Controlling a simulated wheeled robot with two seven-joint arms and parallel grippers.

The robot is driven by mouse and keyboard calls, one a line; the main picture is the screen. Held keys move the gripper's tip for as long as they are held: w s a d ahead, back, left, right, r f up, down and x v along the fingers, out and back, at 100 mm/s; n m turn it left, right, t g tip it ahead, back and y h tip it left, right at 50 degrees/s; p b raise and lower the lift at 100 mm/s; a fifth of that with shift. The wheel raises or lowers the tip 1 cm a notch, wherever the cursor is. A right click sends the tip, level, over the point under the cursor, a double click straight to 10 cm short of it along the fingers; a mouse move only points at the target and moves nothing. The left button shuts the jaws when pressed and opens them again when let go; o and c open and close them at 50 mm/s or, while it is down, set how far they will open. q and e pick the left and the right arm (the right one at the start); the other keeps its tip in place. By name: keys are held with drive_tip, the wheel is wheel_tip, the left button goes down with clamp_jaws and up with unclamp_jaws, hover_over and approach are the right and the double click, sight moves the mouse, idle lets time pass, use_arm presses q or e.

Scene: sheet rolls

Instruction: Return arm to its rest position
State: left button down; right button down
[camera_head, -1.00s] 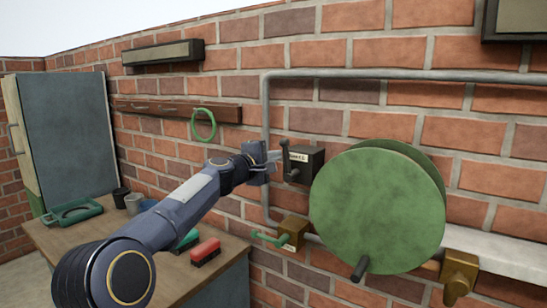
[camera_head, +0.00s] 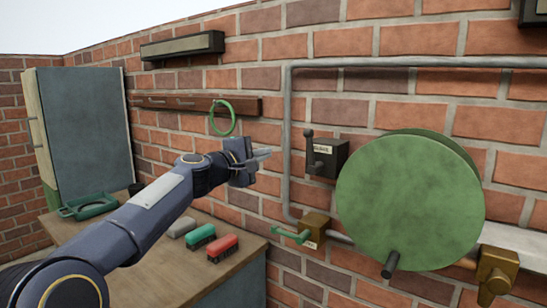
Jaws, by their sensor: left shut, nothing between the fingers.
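My left arm comes in from the lower left and reaches toward the brick wall. Its left gripper (camera_head: 262,155) is shut and empty. It is in the air left of a dark switch box (camera_head: 327,157) with an upright lever, and apart from it. A green ring (camera_head: 222,117) hangs on the wooden rail behind and above the gripper. My right gripper is not in view.
A large green disc (camera_head: 408,208) with a dark handle stands out from the wall at right. Brass valves (camera_head: 314,227) sit on the grey pipe. A blue-grey cabinet (camera_head: 84,132) stands left.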

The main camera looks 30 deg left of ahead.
use_arm(q)
drive_tip(key=shift+s+a, duration=0.1)
drive_tip(key=shift+s, duration=0.55)
drive_tip(key=s+d+f+m+g+h+p, duration=0.1)
drive_tip(key=s+d+f+m+g+p, duration=0.3)
drive_tip(key=s+d, duration=0.35)
drive_tip(key=s+d+f+m+g+h+p, duration=0.2)
drive_tip(key=s+d+f+m, duration=0.25)
drive_tip(key=s+d, duration=0.3)
drive_tip(key=s+d+f+m+g+y+p, duration=0.1)
drive_tip(key=s+d+f+m+g+p, duration=0.1)
drive_tip(key=s+f, duration=0.5)
drive_tip(key=s+d+f+m+g+p, duration=0.2)
drive_tip(key=s+f, duration=0.5)
drive_tip(key=s, duration=0.5)
drive_tip(key=d+m+g, duration=0.1)
drive_tip(key=m+g, duration=0.1)
drive_tip(key=m, duration=0.1)
drive_tip(key=shift+f+m+y, duration=0.25)
drive_tip(key=shift+m+y, duration=0.1)
drive_tip(key=shift+y, duration=0.05)
